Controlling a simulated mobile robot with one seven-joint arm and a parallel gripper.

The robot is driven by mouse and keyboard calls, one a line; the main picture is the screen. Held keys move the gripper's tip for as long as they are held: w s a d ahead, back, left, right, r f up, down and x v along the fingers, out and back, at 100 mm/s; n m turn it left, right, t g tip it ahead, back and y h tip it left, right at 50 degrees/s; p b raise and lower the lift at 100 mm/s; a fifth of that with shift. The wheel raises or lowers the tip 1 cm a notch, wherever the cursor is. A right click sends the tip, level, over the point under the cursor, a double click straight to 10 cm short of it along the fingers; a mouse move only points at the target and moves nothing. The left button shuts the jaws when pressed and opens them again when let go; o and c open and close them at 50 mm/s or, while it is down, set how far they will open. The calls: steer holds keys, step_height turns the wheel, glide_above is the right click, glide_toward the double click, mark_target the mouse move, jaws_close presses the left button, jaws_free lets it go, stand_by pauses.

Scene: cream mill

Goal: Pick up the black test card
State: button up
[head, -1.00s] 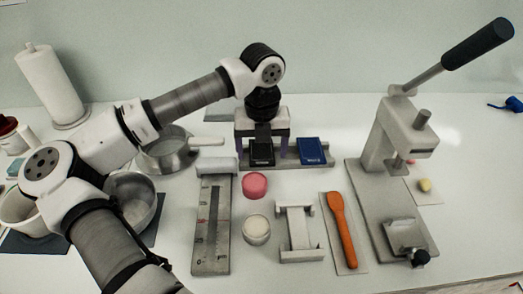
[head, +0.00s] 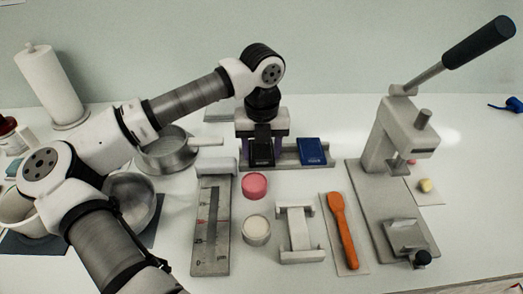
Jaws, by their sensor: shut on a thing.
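The black test card (head: 262,148) stands upright at the left part of a low grey holder (head: 285,161). My gripper (head: 262,143) is above the holder, with its purple-grey fingers on either side of the black card. It is shut on the card. The card's lower edge is close to the holder, and I cannot tell whether they touch. A dark blue card (head: 311,151) leans in the same holder just right of the black one. My gripper's body hides what lies behind the black card.
A lever press (head: 400,150) stands at the right. In front of the holder are a pink-topped jar (head: 255,185), a pale jar (head: 256,229), a grey scale plate (head: 212,225), a grey stand (head: 300,232) and an orange spatula (head: 342,230). Metal pans (head: 168,152) stand at left.

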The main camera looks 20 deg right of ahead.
mark_target(262, 156)
steer(key=shift+r, duration=0.15)
step_height(262, 156, up, 20)
steer(key=b, duration=0.2)
